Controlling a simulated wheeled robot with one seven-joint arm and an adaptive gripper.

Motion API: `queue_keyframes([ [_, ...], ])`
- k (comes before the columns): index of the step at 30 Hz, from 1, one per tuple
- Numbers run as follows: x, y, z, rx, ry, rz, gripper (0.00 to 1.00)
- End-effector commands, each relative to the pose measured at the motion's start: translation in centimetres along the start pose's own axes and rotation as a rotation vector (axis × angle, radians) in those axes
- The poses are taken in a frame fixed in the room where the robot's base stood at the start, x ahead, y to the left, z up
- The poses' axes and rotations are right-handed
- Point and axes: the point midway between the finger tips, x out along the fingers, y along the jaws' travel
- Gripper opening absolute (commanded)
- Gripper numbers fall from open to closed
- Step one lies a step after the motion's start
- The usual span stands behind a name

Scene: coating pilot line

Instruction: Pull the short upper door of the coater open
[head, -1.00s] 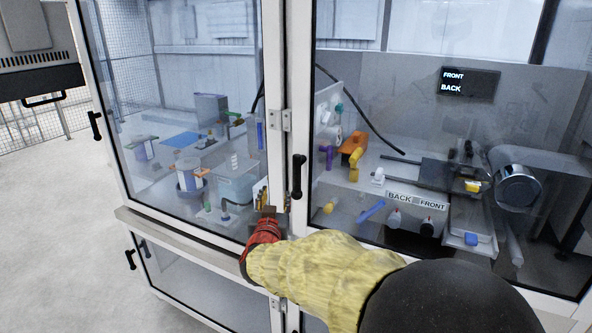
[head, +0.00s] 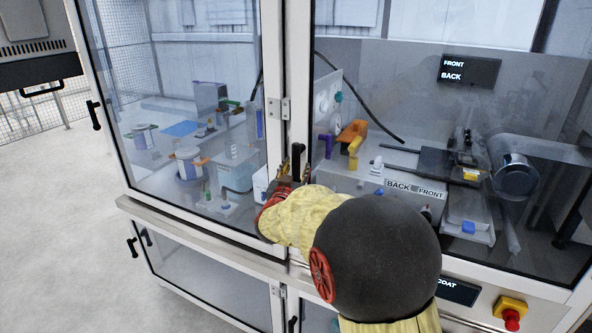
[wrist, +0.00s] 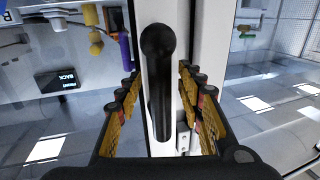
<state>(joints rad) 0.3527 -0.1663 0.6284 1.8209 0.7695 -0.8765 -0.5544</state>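The coater is a white-framed cabinet with glass doors. The upper door in front of me, at the right in the head view (head: 450,150), is shut, with a black vertical handle (head: 298,160) on its left frame edge. My gripper (head: 295,176) is at that handle, its arm covering the lower door frame. In the wrist view the handle (wrist: 158,85) stands between the two yellow-padded fingers of my gripper (wrist: 160,88). The fingers are open, with gaps visible on both sides of the handle. The handle's far mounting is hidden.
A second upper glass door (head: 185,120) is at the left, with its own black handle (head: 94,115). Lower doors (head: 205,285) sit below a ledge. A red emergency button (head: 511,319) is at the lower right. Open floor (head: 60,230) lies at the left.

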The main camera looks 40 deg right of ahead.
Motion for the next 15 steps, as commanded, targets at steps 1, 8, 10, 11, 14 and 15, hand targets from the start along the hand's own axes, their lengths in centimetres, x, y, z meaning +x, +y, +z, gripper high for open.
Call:
queue_keyframes([
  [1, 0.01, -0.01, -0.01, 0.0, 0.0, 0.0, 0.38],
  [8, -0.02, -0.02, -0.03, 0.0, 0.0, -0.001, 0.32],
  [10, -0.03, -0.03, -0.03, 0.0, 0.0, -0.001, 0.28],
  [11, -0.03, -0.03, -0.04, 0.0, 0.0, -0.001, 0.26],
  [14, -0.03, -0.03, -0.04, 0.0, 0.0, -0.001, 0.21],
  [15, -0.03, -0.03, -0.03, 0.0, 0.0, -0.001, 0.18],
])
